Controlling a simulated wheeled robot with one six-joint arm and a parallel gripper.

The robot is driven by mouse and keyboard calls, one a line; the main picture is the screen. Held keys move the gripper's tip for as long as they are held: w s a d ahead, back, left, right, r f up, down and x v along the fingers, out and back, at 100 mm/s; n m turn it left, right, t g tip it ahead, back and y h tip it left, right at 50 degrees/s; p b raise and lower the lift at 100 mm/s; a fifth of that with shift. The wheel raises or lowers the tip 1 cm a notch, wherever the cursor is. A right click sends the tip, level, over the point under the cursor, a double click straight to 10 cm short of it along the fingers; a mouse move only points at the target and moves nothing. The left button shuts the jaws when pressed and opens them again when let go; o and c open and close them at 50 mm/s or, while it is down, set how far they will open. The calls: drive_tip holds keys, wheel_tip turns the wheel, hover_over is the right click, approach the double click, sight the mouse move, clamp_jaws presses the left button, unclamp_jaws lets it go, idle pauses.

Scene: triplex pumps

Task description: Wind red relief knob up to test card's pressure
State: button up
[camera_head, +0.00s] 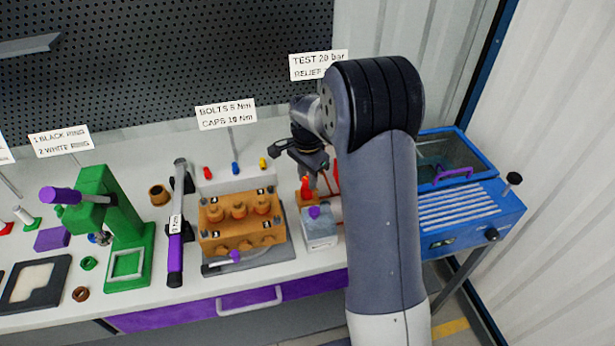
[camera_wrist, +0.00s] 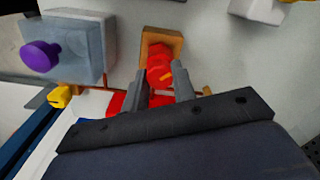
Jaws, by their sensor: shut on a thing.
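The red relief knob (camera_wrist: 160,70) sits on an orange block (camera_wrist: 161,38) in the wrist view. My gripper (camera_wrist: 162,80) has its two grey fingers on either side of the knob and is shut on it. A yellow mark shows on the knob's face. In the head view the red knob (camera_head: 305,186) stands below my gripper (camera_head: 312,176), on the bench right of the orange pump block. The test card (camera_head: 318,64) reads "TEST 20 bar" with "RELIEF" below; my arm hides part of it. I cannot make out a pressure reading.
A grey box with a purple knob (camera_head: 314,212) stands just in front of the red knob. The orange pump block (camera_head: 240,220) is to its left. A blue tank (camera_head: 470,205) stands right, partly behind my arm. A torque wrench (camera_head: 176,230) lies further left.

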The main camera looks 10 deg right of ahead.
sight(307, 179)
drive_tip(key=o, duration=1)
wheel_tip(307, 179, up, 11)
drive_tip(key=b, duration=0.1)
drive_tip(key=shift+f, duration=0.15)
wheel_tip(307, 179, down, 11)
drive_tip(key=shift+r+p, duration=0.15)
drive_tip(key=shift+p, duration=0.4)
idle(0.4)
